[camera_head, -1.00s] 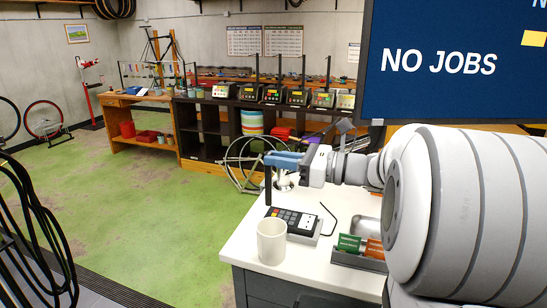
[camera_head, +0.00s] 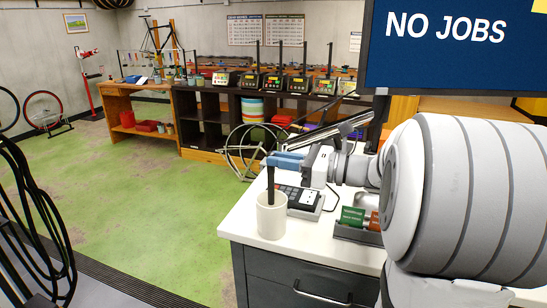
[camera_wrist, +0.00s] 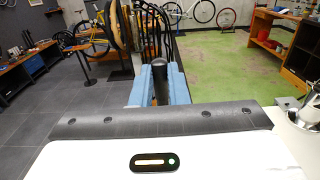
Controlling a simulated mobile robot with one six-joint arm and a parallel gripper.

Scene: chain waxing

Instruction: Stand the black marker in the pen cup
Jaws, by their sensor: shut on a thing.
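The black marker (camera_head: 271,184) hangs upright from the blue fingertips of my gripper (camera_head: 273,160). In the wrist view, the marker (camera_wrist: 158,72) stands between the two blue fingers (camera_wrist: 160,88), which are shut on it. The white pen cup (camera_head: 271,222) stands upright on the white worktop near its left front corner. The marker is in line with the cup, and its lower end overlaps the cup's mouth in the head view. I cannot tell how far, if at all, that end is inside. The cup is not visible in the wrist view.
A dark keypad device (camera_head: 301,199) lies on the worktop (camera_head: 240,222) just behind the cup. A grey tray (camera_head: 357,235) with green and orange items stands to the right. A large blue screen (camera_head: 455,45) hangs above right. The worktop's left edge is close to the cup.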

